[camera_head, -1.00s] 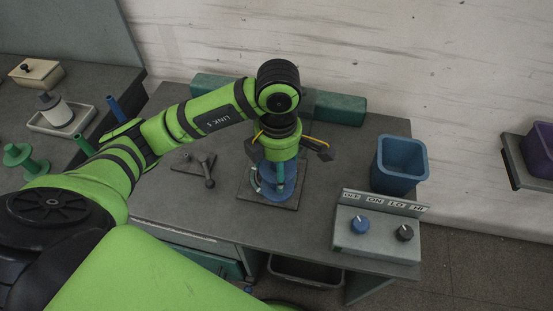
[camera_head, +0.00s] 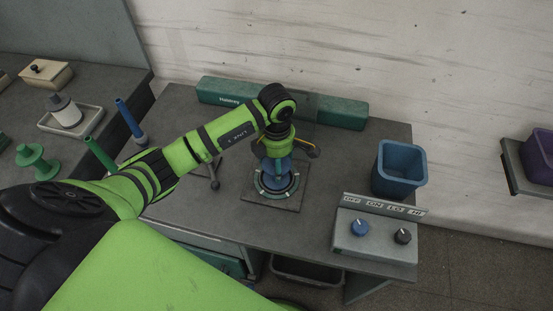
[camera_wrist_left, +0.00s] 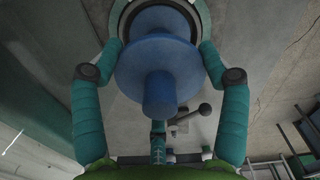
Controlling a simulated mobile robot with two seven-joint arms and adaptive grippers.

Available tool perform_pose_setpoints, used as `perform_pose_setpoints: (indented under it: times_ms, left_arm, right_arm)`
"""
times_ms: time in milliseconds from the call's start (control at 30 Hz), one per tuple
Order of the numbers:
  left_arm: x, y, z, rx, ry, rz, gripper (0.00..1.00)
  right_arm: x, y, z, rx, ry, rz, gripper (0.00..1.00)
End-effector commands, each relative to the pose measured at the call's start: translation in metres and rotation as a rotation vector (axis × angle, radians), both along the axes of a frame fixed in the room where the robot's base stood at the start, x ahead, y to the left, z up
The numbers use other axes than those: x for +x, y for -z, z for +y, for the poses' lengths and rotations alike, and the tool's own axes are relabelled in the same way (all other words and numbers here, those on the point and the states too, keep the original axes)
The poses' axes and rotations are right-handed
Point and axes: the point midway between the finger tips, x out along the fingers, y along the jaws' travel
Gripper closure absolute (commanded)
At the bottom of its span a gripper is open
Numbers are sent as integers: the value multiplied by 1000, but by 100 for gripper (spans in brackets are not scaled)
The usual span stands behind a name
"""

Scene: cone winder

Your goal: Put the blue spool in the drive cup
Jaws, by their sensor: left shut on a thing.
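The blue spool (camera_head: 272,172) is upright below my left gripper (camera_head: 277,162), which is shut on it. In the left wrist view the spool (camera_wrist_left: 158,68) sits between the two teal fingers. The drive cup (camera_head: 277,194) is a pale-rimmed dark ring on a square plate on the table. The spool's lower end is at the ring and looks roughly centred in it; I cannot tell whether it is fully seated. Part of the ring (camera_wrist_left: 201,12) shows behind the spool in the left wrist view. My right gripper is out of view.
A blue bin (camera_head: 400,168) and a control box (camera_head: 376,241) with two knobs stand to the right. A green bar (camera_head: 341,111) lies along the back. A small lever (camera_head: 215,185) is left of the cup. A side bench (camera_head: 85,99) holds other spools and pegs.

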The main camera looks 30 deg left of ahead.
Motion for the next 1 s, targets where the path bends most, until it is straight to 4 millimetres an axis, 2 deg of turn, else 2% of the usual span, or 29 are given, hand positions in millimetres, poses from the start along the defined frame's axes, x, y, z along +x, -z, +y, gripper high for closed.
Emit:
perform_pose_setpoints:
  times_ms: [233,267,300,667,767,800,867,1000]
  left_arm:
    - [1,4,0,1,-1,-2,61]
    - [1,3,0,1,-1,-2,17]
    - [0,3,0,1,-1,-2,1]
    - [0,2,0,0,-1,0,1]
    - [0,-3,0,-1,-1,1,1]
    - [1,-4,0,0,0,-2,1]
    - [2,-12,0,1,0,-7,1]
    - [2,-40,1,1,1,-9,1]
  right_arm:
    - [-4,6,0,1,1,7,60]
    - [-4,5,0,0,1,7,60]
    - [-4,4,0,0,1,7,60]
    - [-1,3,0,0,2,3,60]
    - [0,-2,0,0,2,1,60]
    - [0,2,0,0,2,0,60]
    - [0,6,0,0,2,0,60]
    - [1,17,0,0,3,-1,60]
